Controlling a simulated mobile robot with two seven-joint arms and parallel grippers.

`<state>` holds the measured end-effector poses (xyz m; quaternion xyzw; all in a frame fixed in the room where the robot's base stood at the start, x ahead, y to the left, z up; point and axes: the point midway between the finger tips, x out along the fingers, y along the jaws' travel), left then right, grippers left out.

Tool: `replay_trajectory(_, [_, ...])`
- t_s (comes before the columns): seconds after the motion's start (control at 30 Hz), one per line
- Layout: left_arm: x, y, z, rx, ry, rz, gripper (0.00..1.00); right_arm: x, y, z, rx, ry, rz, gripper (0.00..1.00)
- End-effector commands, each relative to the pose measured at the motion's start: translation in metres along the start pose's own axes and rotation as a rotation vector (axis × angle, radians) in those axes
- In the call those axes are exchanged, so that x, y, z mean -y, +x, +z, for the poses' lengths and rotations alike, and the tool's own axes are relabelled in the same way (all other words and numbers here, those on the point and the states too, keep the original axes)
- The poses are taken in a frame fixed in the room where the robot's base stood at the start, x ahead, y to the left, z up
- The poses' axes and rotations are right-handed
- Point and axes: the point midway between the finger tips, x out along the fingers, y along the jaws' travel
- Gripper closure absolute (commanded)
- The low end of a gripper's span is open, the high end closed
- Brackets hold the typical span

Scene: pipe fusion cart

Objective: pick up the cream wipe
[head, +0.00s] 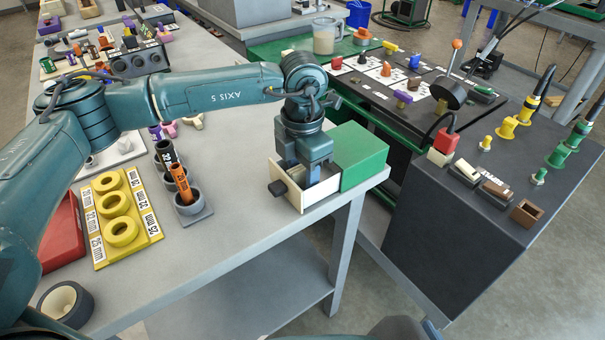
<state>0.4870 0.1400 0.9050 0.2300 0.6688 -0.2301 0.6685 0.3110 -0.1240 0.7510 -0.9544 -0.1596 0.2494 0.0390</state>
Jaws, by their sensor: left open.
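My left gripper (306,174) points down into the pulled-out cream-walled drawer (318,194) of a green box (358,155) at the table's right corner. The gripper is open, and its fingertips are partly hidden behind the drawer's walls. The drawer has a dark knob (278,188) on its front. I cannot make out a cream wipe for certain; the gripper covers much of the drawer's inside. My right gripper is not in view.
A grey holder (194,216) with dark cups and an orange tube stands left of the drawer. A yellow ring board (100,240) lies further left. Bare tabletop (240,200) lies between. The dark cart (480,210) with its tools stands to the right.

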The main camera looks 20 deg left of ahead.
Motion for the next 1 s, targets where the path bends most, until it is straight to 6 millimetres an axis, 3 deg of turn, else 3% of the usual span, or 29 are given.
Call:
replay_trajectory(0.1, [0.0, -0.0002, 0.0002, 0.0, 0.0, 0.0, 0.58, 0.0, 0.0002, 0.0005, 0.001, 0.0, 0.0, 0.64])
replay_trajectory(0.6, [0.0001, -0.0006, 0.0003, 0.0, 0.0, 0.0, 0.99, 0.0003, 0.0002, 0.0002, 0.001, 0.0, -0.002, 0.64])
replay_trajectory(1.0, [0.0, -0.0082, 0.0005, 0.001, 0.0, 0.0, 1.0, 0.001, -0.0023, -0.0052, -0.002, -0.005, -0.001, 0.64])
